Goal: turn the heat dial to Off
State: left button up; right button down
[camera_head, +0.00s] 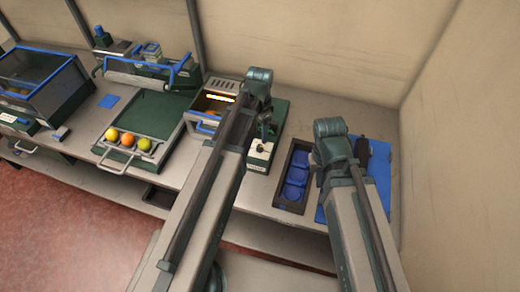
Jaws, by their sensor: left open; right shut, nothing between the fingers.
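The heat dial (261,148) looks like a small dark knob on a pale plate at the front of a green unit, right of the middle of the head view. Its pointer and markings are too small to read. My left gripper (265,135) points down just above the dial, and its fingers are open. I cannot tell whether they touch the knob or stand around it. My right gripper (363,150) is shut and empty over the blue mat at the right, partly hidden by its own arm.
A heater box (212,113) with a glowing bar stands left of the dial. A green tray (150,113) with yellow, orange and green fruit lies further left. A wall bounds the right side.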

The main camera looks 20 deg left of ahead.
aim_at(260, 146)
pick_arm(q)
notch_tip(260, 146, down, 8)
jog(key=b, duration=0.6)
jog(key=shift+r, duration=0.2)
grip_shut()
